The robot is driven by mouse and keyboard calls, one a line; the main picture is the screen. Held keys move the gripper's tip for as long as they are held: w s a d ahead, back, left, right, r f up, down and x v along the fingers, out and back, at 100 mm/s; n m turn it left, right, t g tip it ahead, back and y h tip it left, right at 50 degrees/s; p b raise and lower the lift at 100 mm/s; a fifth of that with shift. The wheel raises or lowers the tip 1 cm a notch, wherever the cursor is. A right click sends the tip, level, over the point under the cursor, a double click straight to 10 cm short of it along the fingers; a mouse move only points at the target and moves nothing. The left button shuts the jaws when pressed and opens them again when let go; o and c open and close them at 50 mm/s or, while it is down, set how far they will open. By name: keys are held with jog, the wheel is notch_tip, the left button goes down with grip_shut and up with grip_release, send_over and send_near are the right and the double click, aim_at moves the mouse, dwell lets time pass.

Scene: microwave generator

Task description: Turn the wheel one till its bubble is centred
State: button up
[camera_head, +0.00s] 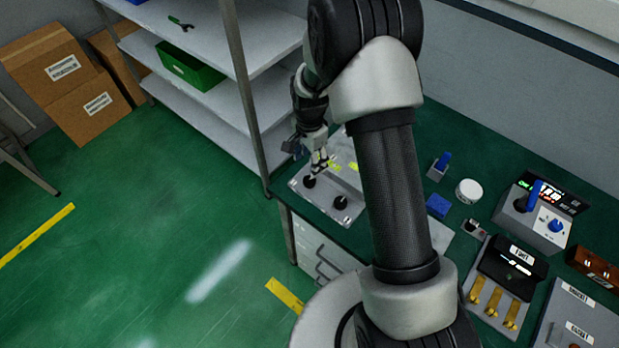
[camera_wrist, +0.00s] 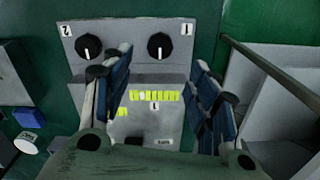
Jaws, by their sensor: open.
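The grey levelling panel (camera_head: 353,183) lies at the left end of the green bench; it also shows in the wrist view (camera_wrist: 115,68). Wheel one (camera_wrist: 160,46) is the black knob beside the label 1, at the right of the wrist view; it is the left knob (camera_head: 309,181) in the head view. A yellow-green vial (camera_wrist: 165,96) above another 1 has a pale patch left of its middle, possibly the bubble. My gripper (camera_wrist: 164,58) is open and empty, its fingers either side of wheel one's line, apparently above the panel. It also shows in the head view (camera_head: 319,165).
Wheel two (camera_wrist: 88,47) is close to the left finger, which partly hides a second vial (camera_wrist: 121,112). A metal shelf (camera_head: 200,103) stands left of the panel. A blue block (camera_head: 438,206) and a white round tub (camera_head: 469,191) stand right of my arm.

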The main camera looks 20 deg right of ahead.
aim_at(310, 180)
notch_tip(310, 180, down, 10)
jog(key=shift+r+b, duration=0.1)
jog(key=shift+b, duration=0.45)
jog(key=c, duration=1.1)
jog(key=shift+o, duration=0.2)
